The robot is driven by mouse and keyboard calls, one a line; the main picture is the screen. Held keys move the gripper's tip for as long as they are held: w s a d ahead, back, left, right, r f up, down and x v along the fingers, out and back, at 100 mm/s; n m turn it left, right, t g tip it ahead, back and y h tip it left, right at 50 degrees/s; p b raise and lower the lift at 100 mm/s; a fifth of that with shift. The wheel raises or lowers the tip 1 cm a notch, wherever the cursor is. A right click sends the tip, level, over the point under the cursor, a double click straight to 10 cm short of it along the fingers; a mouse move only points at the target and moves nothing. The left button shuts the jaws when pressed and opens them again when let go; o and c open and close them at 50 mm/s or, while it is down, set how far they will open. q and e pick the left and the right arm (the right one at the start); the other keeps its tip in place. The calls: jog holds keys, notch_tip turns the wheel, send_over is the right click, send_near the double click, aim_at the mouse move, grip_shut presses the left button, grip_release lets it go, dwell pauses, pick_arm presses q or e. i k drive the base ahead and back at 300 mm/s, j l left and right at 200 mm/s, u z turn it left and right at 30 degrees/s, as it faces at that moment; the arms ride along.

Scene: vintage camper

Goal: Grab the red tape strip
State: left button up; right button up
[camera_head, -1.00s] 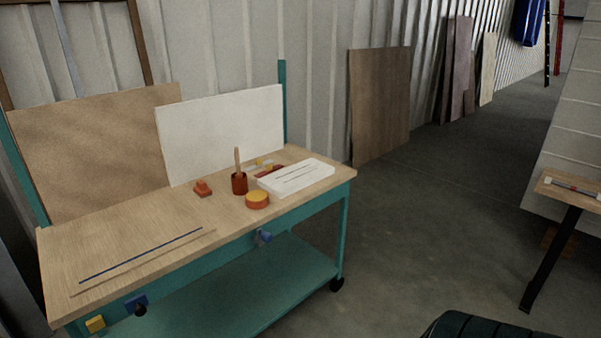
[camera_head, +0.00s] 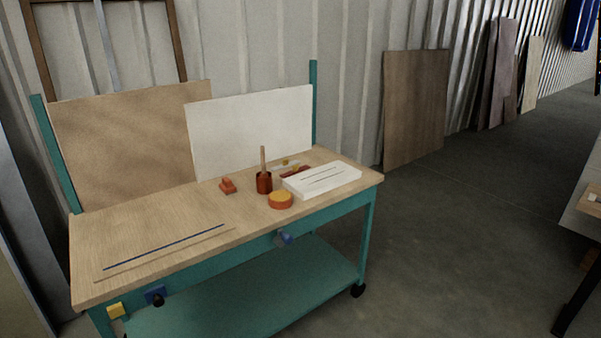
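On the workbench, a small flat red piece (camera_head: 296,172) lies behind the white slotted box, partly hidden by it; I cannot tell whether it is a tape strip. A long thin blue strip (camera_head: 165,247) lies along a narrow wooden slat at the bench's front left. At the right picture edge, a small wooden top (camera_head: 590,208) carries a small white piece (camera_head: 593,197); the rest is cut off. Neither of my grippers is in view.
The teal-framed workbench (camera_head: 110,292) holds an orange-yellow roll (camera_head: 280,200), a dark red cup (camera_head: 264,183) with a stick, a small orange block (camera_head: 227,186) and the white slotted box (camera_head: 322,179). Boards lean on the wall behind. Grey floor (camera_head: 450,240) is clear to the right.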

aim_at(295, 170)
jog(key=i+l+z, duration=0.2)
jog(key=i+z, duration=0.6)
jog(key=i, duration=0.15)
jog(key=i+j+z, duration=0.15)
jog(key=i+z, duration=0.3)
jog(key=i+l+z, duration=0.15)
jog(key=i, duration=0.85)
jog(key=i+l+z, duration=0.15)
jog(key=i, duration=0.85)
jog(key=i+j+u, duration=0.25)
jog(key=i+u, duration=0.7)
jog(key=i+l+u, duration=0.15)
jog(key=i+u, duration=0.3)
jog(key=i, duration=0.2)
jog(key=i+l+u, duration=0.45)
jog(key=i+j+u, duration=0.2)
jog(key=i+u, duration=0.8)
jog(key=i, duration=0.2)
jog(key=i+l+u, duration=0.3)
jog(key=i+u, duration=0.2)
jog(key=i, duration=0.1)
